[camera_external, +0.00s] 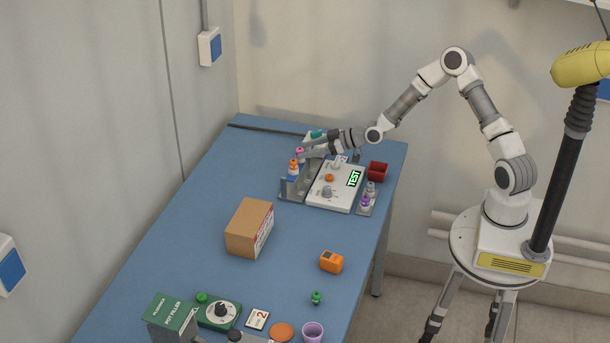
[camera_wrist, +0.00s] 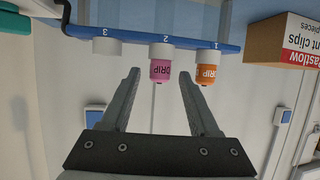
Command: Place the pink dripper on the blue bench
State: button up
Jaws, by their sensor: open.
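The pink dripper (camera_wrist: 161,71) hangs in the picture below the white holder at mark 2 in the wrist view, which looks upside down. It also shows as a small pink top (camera_external: 299,150) in the external view, at the rack near the far end of the blue bench (camera_external: 195,235). My gripper (camera_wrist: 159,76) is open, one finger on each side of the pink dripper in the wrist view, with gaps on both sides. In the external view my gripper (camera_external: 303,148) is at the rack, partly hiding it.
An orange dripper (camera_wrist: 206,70) sits beside the pink one at mark 1; mark 3 shows a white holder (camera_wrist: 106,47). A white TEST device (camera_external: 335,187), purple bottle (camera_external: 365,201) and red cup (camera_external: 378,170) stand nearby. A cardboard box (camera_external: 249,227) is nearer; bare bench surrounds it.

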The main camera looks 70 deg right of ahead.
jog(key=v, duration=1.3)
jog(key=shift+s+p, duration=0.35)
jog(key=shift+s, duration=0.05)
jog(key=shift+o, duration=0.4)
jog(key=shift+s+d+r, duration=0.1)
jog(key=shift+s+r, duration=0.1)
jog(key=shift+s, duration=0.25)
jog(key=b+x, duration=0.1)
jog(key=x, duration=0.4)
jog(key=b+x, duration=0.2)
jog(key=x, duration=0.3)
jog(key=r+b+x, duration=0.1)
jog(key=b+x, duration=0.1)
jog(key=x, duration=0.3)
jog(key=shift+w+f, duration=0.1)
jog(key=shift+w, duration=0.25)
jog(key=x, duration=0.5)
jog(key=shift+f+b, duration=0.25)
jog(key=shift+b, duration=0.05)
